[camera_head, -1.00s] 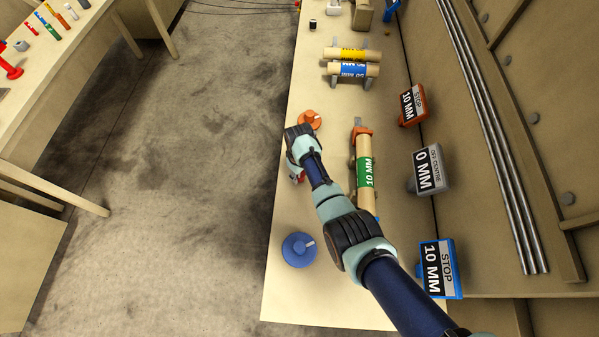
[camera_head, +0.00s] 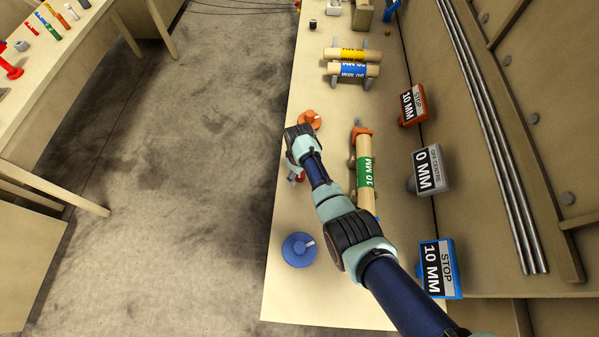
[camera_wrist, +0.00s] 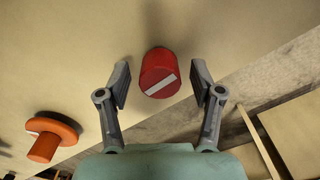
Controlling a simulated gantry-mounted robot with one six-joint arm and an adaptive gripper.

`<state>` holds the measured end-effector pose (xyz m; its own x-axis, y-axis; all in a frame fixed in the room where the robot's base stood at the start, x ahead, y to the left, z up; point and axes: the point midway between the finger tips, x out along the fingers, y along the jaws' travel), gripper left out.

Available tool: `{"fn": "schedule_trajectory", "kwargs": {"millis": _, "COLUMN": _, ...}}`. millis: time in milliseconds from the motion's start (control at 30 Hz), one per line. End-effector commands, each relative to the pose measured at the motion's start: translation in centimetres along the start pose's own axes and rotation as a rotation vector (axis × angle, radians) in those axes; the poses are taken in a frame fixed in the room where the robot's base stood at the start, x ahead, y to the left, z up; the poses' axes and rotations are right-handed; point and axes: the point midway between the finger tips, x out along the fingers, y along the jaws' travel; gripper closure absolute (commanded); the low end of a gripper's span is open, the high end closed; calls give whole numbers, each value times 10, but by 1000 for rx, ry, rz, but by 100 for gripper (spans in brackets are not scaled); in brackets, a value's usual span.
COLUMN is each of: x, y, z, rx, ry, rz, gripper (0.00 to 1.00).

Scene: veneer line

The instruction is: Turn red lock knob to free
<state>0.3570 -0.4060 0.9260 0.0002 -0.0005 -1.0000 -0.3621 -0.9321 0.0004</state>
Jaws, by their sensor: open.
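The red lock knob (camera_wrist: 158,66) is a round red knob with a white bar across its top. In the wrist view the bar runs diagonally, from lower left to upper right. My gripper (camera_wrist: 160,82) is open, with one finger on each side of the knob and a gap showing on both sides. In the head view my arm hides most of the red knob (camera_head: 299,177); only a small red part shows below the wrist.
An orange knob (camera_head: 308,120) and a blue knob (camera_head: 299,250) stand on the bench (camera_head: 290,300) on either side of the red one. A wooden roller with a green 10 MM label (camera_head: 366,172) lies right of my arm.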

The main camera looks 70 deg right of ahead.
Motion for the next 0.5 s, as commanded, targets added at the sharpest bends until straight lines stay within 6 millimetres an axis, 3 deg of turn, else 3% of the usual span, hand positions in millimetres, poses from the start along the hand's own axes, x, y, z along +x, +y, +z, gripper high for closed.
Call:
{"fn": "schedule_trajectory", "kwargs": {"millis": 167, "x": -2, "y": 0, "z": 0, "rx": 1, "ry": 0, "rz": 0, "gripper": 34}}
{"fn": "schedule_trajectory", "kwargs": {"millis": 267, "x": -14, "y": 0, "z": -1, "rx": 1, "ry": 3, "rz": 1, "gripper": 34}}
{"fn": "schedule_trajectory", "kwargs": {"millis": 500, "x": -72, "y": 0, "z": -1, "rx": 0, "ry": 5, "rz": 2, "gripper": 34}}
